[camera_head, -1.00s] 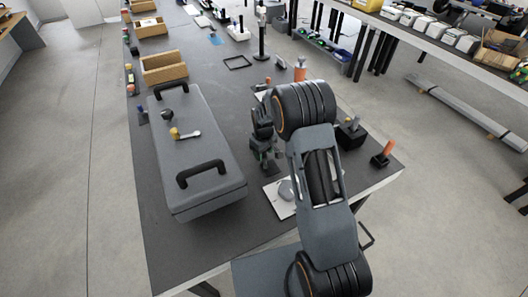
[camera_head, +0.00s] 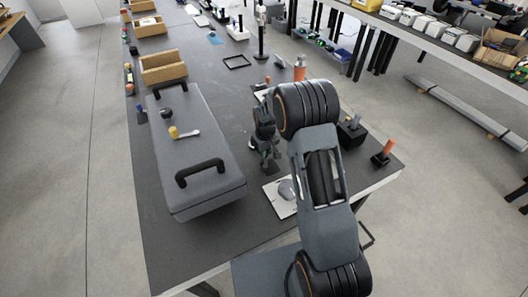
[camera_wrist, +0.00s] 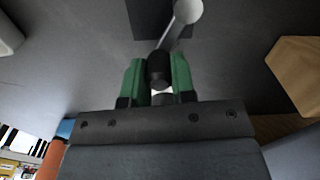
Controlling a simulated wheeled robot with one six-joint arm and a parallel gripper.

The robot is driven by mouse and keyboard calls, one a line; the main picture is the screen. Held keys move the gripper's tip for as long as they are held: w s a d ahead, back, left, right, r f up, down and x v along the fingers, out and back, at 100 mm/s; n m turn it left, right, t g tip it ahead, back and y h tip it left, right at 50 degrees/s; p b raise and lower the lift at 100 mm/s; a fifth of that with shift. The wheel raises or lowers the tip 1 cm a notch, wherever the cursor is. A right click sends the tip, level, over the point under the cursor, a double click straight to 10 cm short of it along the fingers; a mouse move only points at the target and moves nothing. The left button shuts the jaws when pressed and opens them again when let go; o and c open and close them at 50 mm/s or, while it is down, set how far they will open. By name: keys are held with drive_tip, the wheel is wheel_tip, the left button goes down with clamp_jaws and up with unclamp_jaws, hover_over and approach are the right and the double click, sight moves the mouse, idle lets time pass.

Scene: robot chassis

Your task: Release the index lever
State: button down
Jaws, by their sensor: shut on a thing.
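In the wrist view, my gripper (camera_wrist: 155,80) has its two green-padded fingers closed on the black knob (camera_wrist: 158,68) of a lever. The lever's pale grey arm (camera_wrist: 175,32) runs up to a round hub (camera_wrist: 188,11) beside a dark block. I take this to be the index lever. In the head view, my gripper (camera_head: 268,155) points down over the table, right of the grey case. The lever there is largely hidden by my gripper and arm.
A long grey case (camera_head: 205,150) with black handles and a yellow-knobbed lever (camera_head: 183,133) lies left of my gripper. A white plate (camera_head: 280,196) lies in front. A black block (camera_head: 351,133) and an orange-handled item (camera_head: 383,154) stand right.

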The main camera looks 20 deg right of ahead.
drive_tip(key=m, duration=0.1)
drive_tip(key=d+m+b, duration=0.1)
drive_tip(key=shift+s+d+m, duration=0.1)
drive_tip(key=shift+s+m, duration=0.1)
drive_tip(key=shift+m, duration=0.2)
drive_tip(key=m, duration=0.1)
drive_tip(key=s+d+m+b, duration=0.1)
drive_tip(key=m, duration=0.1)
drive_tip(key=shift+d+m, duration=0.15)
drive_tip(key=shift+m, duration=0.15)
drive_tip(key=m, duration=0.1)
drive_tip(key=s+m, duration=0.1)
drive_tip(key=m, duration=0.1)
drive_tip(key=shift+s+d+b, duration=0.1)
drive_tip(key=shift+d+b, duration=0.25)
drive_tip(key=shift+d, duration=0.05)
drive_tip(key=shift+s+d+m, duration=0.1)
drive_tip(key=shift+s+m, duration=0.2)
drive_tip(key=shift+m, duration=0.4)
drive_tip(key=shift+s+d+m, duration=0.1)
drive_tip(key=shift+s+m, duration=0.2)
drive_tip(key=shift+m, duration=0.4)
drive_tip(key=c, duration=0.9)
unclamp_jaws()
drive_tip(key=shift+c, duration=0.2)
wheel_tip(320, 180, up, 14)
